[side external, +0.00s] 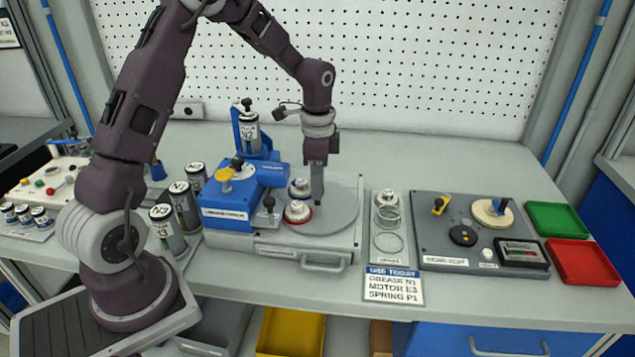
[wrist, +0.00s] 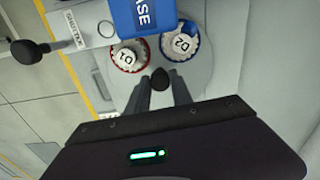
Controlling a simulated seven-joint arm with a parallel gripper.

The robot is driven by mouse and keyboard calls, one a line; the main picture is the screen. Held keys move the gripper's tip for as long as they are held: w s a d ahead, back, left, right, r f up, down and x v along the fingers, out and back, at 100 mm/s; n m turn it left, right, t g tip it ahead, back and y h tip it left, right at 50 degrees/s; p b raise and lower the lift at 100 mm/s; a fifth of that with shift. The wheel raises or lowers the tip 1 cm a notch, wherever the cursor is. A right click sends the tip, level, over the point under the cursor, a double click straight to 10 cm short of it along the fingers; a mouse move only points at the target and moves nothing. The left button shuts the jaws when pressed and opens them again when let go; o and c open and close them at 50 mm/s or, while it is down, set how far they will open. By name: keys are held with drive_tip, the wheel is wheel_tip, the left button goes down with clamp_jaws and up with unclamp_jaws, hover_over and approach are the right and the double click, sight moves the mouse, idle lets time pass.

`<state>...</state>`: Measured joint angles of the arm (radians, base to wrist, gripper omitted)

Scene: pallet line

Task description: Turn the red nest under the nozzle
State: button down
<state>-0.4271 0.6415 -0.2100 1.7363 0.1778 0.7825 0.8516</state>
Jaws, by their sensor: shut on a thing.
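The red nest (side external: 298,220) holds a part marked D1 and sits at the front left of the turntable, beside the blue grease station (side external: 222,196). It also shows in the wrist view (wrist: 115,60). A blue-rimmed nest (wrist: 205,52) with a part marked D2 sits behind it. The nozzle itself cannot be made out; the blue housing hides that area.
An N2 cartridge (side external: 249,132) stands upright on the station. Several cartridges (side external: 183,205) stand left of it. A spring tray (side external: 389,230), a dark fixture board (side external: 465,255), a green tray (side external: 556,218) and a red tray (side external: 582,262) lie right. A card (side external: 394,285) is at the front.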

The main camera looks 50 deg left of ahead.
drive_tip(key=shift+m, duration=5)
drive_tip(key=c, duration=1.1)
unclamp_jaws()
wheel_tip(320, 180, up, 7)
drive_tip(key=shift+r, duration=0.1)
